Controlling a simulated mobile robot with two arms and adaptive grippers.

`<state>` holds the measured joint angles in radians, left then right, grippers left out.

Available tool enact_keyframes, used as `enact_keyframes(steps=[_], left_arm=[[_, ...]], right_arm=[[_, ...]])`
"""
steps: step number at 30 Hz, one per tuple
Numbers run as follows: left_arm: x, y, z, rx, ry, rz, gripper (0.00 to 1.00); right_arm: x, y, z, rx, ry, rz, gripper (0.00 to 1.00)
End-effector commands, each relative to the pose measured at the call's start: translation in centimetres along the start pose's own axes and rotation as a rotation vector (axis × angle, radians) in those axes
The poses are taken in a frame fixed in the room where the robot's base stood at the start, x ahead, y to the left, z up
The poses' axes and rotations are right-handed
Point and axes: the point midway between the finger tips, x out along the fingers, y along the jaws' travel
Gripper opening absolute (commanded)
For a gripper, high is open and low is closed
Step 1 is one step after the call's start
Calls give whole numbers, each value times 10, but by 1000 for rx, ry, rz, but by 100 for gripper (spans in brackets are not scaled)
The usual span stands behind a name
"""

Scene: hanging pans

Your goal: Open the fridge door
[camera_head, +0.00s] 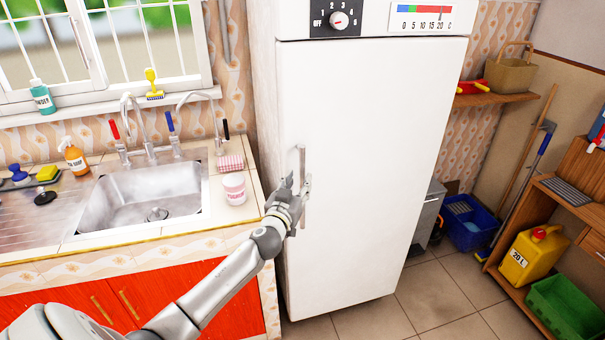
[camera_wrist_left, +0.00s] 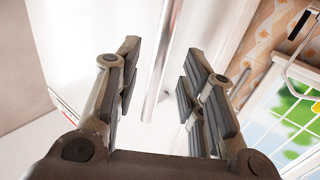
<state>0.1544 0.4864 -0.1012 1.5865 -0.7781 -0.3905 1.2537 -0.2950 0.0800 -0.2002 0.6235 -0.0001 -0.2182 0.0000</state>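The white fridge (camera_head: 365,130) stands upright in the middle of the head view, and its door looks shut. A vertical metal handle (camera_head: 302,160) runs along the left side of the door. My left gripper (camera_head: 298,182) is at the lower part of the handle. In the left wrist view my left gripper (camera_wrist_left: 160,85) has its fingers spread wide. The handle (camera_wrist_left: 162,65) shows as a bar between the open fingers, and neither finger visibly presses on it. My right gripper is not in view.
A counter with a sink (camera_head: 145,195) and a pink-white tub (camera_head: 234,188) is left of the fridge. A blue crate (camera_head: 470,222), a yellow canister (camera_head: 533,253) and a green bin (camera_head: 565,308) are on the right. The tiled floor (camera_head: 435,295) before the fridge is clear.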

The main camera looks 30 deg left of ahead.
Motion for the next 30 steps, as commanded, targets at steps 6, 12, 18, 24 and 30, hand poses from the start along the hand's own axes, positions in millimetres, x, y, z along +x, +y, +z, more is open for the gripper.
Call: enact_keyframes(steps=[6, 12, 18, 24, 30], left_arm=[[28, 0, 0, -1, 0, -1, 37], [40, 1, 0, 0, -1, 1, 37], [44, 0, 1, 0, -2, 1, 37], [44, 0, 1, 0, -2, 1, 35], [44, 0, 1, 0, -2, 1, 9]], right_arm=[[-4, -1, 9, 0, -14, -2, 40], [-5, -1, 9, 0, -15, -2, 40], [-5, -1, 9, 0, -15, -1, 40], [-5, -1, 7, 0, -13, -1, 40], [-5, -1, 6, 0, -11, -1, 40]])
